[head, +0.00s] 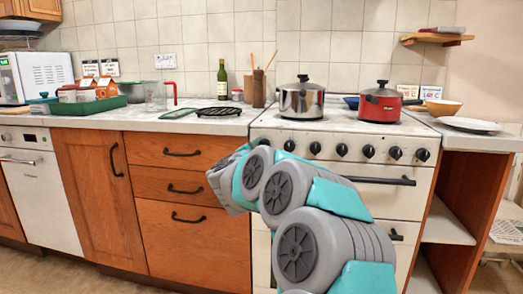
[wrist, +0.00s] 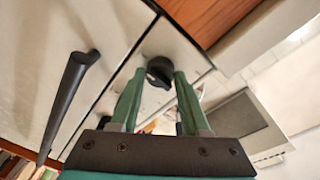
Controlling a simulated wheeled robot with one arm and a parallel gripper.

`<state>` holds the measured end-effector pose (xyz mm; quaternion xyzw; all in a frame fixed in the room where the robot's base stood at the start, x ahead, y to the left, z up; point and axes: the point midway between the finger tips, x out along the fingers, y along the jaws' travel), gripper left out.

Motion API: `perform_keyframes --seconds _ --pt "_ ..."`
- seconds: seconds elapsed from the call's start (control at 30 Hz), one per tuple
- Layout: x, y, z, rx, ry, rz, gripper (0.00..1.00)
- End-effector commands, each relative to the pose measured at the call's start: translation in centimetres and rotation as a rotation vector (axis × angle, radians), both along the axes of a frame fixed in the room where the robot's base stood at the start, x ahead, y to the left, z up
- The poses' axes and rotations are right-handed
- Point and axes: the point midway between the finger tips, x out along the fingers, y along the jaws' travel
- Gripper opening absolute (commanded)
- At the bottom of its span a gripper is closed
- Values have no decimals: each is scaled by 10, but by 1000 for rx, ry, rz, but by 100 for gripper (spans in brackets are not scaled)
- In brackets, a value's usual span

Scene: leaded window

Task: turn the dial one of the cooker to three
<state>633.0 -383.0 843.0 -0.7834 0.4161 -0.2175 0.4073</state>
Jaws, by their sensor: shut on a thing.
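The white cooker (head: 345,185) has a row of black dials (head: 368,151) along its front panel. My arm reaches to the left end of this row and hides my gripper in the head view. In the wrist view my gripper (wrist: 158,79) has its two green fingers on either side of one black dial (wrist: 158,70) and is shut on it. This dial is near the wooden cabinet edge, so it looks like the leftmost one. Its pointer and any numbers cannot be read.
The black oven handle (wrist: 72,92) sticks out to the left in the wrist view. A steel pot (head: 301,102) and a red pot (head: 380,106) stand on the hob. Wooden drawers (head: 185,190) are left of the cooker, with a black trivet (head: 219,112) on the counter above.

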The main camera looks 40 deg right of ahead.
Motion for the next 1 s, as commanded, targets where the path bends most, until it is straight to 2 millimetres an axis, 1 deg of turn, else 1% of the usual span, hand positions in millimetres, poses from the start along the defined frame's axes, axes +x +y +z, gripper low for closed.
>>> perform_keyframes --seconds 0.57,0.6,0.83,1.0 --pt "0 -1 0 23 -27 -1 0" --pt "0 -1 0 23 -27 -1 48" --pt "0 -1 1 22 -26 -1 74" --pt "0 0 1 22 -26 -1 75"
